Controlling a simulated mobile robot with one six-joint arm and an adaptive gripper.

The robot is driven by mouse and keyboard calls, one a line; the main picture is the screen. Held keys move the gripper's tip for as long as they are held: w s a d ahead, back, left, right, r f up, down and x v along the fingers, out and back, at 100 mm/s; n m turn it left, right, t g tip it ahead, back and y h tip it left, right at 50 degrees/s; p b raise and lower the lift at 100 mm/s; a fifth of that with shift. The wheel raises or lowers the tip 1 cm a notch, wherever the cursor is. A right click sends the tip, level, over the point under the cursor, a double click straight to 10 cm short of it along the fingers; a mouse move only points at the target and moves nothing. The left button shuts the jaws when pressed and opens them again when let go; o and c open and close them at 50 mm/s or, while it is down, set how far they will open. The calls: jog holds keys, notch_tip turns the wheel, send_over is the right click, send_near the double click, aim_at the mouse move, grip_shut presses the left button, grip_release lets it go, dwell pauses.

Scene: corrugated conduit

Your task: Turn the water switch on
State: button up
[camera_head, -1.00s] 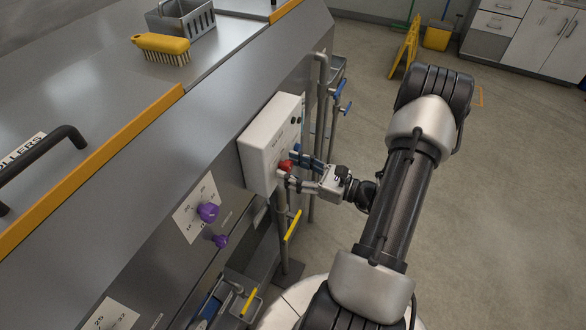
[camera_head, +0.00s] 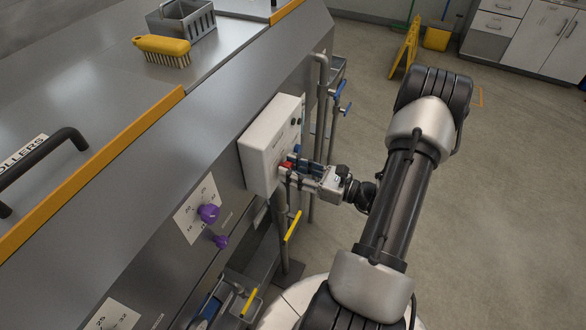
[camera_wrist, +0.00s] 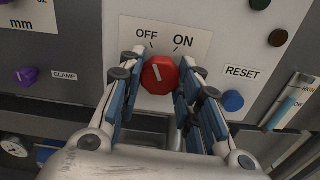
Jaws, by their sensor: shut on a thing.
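The water switch is a red rotary knob (camera_wrist: 160,74) on the front of a pale control box (camera_head: 270,140). A plate above it reads OFF at the left and ON at the right. The knob's white mark leans up and to the left, toward OFF. My gripper (camera_wrist: 164,68) has its two blue-padded fingers on the left and right sides of the knob, shut on it. In the head view the red knob (camera_head: 287,167) shows partly between the fingers of my gripper (camera_head: 291,170).
A blue RESET button (camera_wrist: 233,101) sits right of the knob, with green and brown buttons above. Purple knobs (camera_head: 208,213) are on the machine front at the lower left. Pipes with blue valve handles (camera_head: 341,89) stand just behind the box. Open floor lies to the right.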

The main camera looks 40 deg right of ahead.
jog(key=m+p, duration=0.3)
jog(key=m, duration=0.2)
jog(key=shift+r+m, duration=0.1)
jog(key=shift+m, duration=0.3)
jog(key=m+p, duration=0.2)
jog(key=m, duration=0.3)
jog(key=shift+p, duration=0.3)
jog(key=shift+m, duration=0.4)
jog(key=o, duration=1)
jog(key=shift+o, duration=0.2)
jog(key=v, duration=1.2)
